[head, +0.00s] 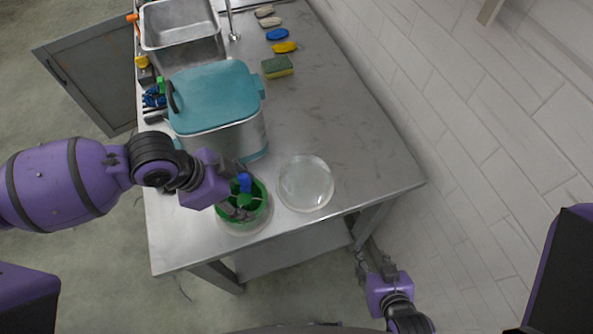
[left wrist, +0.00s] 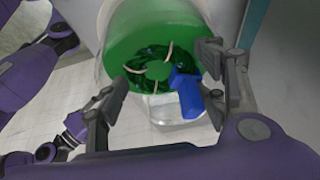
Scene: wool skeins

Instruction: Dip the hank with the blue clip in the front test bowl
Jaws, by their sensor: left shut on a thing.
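My left gripper (head: 238,211) is over the bowl of green liquid (head: 261,216) near the table's front edge. It is shut on a dark green ring-shaped hank (left wrist: 152,62) with pale ties, its fingers at opposite sides. The blue clip (left wrist: 186,92) is on the hank by the right finger and also shows in the head view (head: 245,182). I cannot tell how deep the hank sits in the liquid. A clear bowl (head: 306,183) stands just right of the green one. My right gripper (head: 374,262) is open and empty, beyond the table's front right corner.
A steel pot with a teal lid (head: 214,95) stands close behind the bowls. Further back are a sink (head: 180,25), a sponge (head: 277,66) and yellow and blue pieces (head: 284,47). The table's right side is clear, beside a tiled wall (head: 470,120).

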